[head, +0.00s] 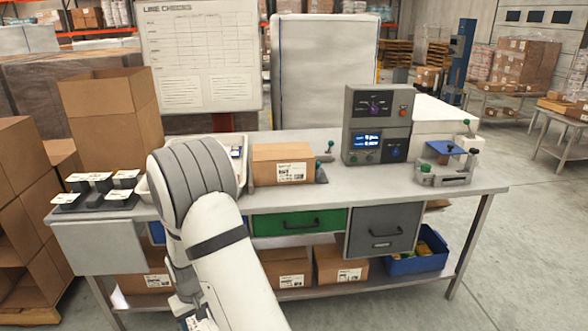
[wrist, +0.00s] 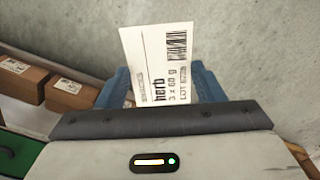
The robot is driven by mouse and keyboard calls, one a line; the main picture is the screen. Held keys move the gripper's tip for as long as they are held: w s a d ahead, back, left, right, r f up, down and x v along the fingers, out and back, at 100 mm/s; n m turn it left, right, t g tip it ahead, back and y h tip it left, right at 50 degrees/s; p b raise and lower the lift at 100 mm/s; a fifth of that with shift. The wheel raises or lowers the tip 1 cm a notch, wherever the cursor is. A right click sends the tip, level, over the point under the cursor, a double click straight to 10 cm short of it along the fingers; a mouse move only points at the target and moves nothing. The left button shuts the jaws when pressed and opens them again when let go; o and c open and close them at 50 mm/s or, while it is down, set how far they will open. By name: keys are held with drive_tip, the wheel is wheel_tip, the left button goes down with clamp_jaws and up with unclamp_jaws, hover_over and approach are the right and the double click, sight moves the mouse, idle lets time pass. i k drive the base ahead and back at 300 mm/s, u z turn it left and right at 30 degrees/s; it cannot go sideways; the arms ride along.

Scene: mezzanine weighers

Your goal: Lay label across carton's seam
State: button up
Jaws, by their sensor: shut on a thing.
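A white printed label (wrist: 161,50) with a barcode and the word "herb" stands between the blue fingers of my gripper (wrist: 160,82) in the wrist view. My gripper is shut on it. In the head view my arm reaches down in front of the bench, and its end is mostly cut off at the bottom edge. The brown carton (head: 280,165) sits on the bench top, with a white printed patch on its front face. Its seam is too small to make out. My gripper is apart from the carton, lower and nearer to me.
The bench (head: 330,200) has a green drawer (head: 299,221) and a grey drawer (head: 382,232). Several label holders (head: 122,197) stand at its left end. A weigher console (head: 377,125) stands right of the carton. Cartons and a blue bin (head: 417,264) fill the lower shelf.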

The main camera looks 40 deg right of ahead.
sight(282, 149)
drive_tip(key=z, duration=0.1)
drive_tip(key=k, duration=0.25)
drive_tip(key=z, duration=0.95)
drive_tip(key=i, duration=0.8)
drive_tip(key=z, duration=0.1)
